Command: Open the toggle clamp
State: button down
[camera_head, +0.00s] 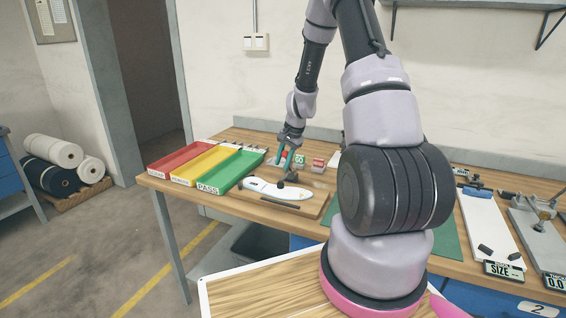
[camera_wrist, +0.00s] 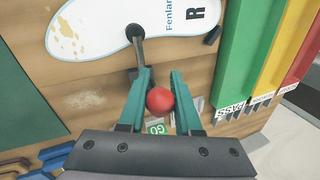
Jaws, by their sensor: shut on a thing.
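The toggle clamp shows in the wrist view as a dark metal arm (camera_wrist: 138,50) with a black tip over the white insole (camera_wrist: 95,28), and a red ball knob (camera_wrist: 159,100) on its handle. My gripper (camera_wrist: 161,76) has its teal fingers on either side of the knob and is shut on it. In the head view, my gripper (camera_head: 285,160) is at the clamp behind the insole (camera_head: 276,190). The clamp's dark tip rests on or just above the insole; I cannot tell which. The handle's lower part is largely hidden by the fingers.
Red (camera_head: 180,156), yellow (camera_head: 203,164) and green (camera_head: 230,172) trays stand left of the wooden fixture board (camera_head: 314,206). A small GO sign (camera_wrist: 156,128) is behind the clamp. A white measuring board (camera_head: 485,228) lies at the right. A black bar lies before the insole.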

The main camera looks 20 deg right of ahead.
jog(key=shift+w+r, duration=0.1)
dwell(0.7)
jog(key=d+g+y, duration=0.1)
jog(key=w+r+g+y, duration=0.1)
jog(key=shift+w+d+m+g, duration=0.25)
jog(key=shift+d+m+g, duration=0.05)
jog(key=shift+d, duration=0.1)
jog(key=w+d+g+y, duration=0.1)
jog(key=y, duration=0.1)
jog(key=w+d+g+y, duration=0.1)
jog(key=g+y, duration=0.1)
jog(key=shift+w+d+r+m, duration=0.15)
jog(key=shift+w+r+m, duration=0.05)
jog(key=shift+r+m, duration=0.2)
jog(key=shift+w+d+f, duration=0.1)
jog(key=shift+w+d, duration=0.55)
jog(key=shift+w, duration=0.05)
jog(key=c, duration=0.6)
grip_release()
jog(key=v, duration=1)
jog(key=shift+d+r, duration=0.2)
jog(key=shift+r, duration=0.1)
